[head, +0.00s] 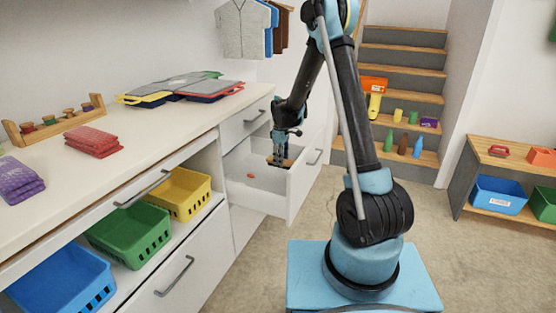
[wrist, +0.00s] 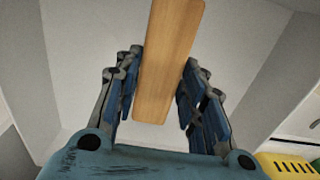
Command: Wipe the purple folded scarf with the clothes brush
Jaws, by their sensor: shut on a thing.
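The purple folded scarf (head: 20,180) lies on the white counter at the left edge of the head view, partly cut off by the frame. My gripper (head: 280,158) points down inside the open drawer and is shut on a wooden thing, which looks like the clothes brush (head: 284,163). In the wrist view the brush (wrist: 166,60) shows as a long plain wooden back between the two blue fingers of my gripper (wrist: 160,85). Its bristles are hidden. The scarf is far to the left of my gripper and not in the wrist view.
The open drawer (head: 256,198) holds a small red item (head: 250,176). Blue, green and yellow baskets (head: 180,194) sit below.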

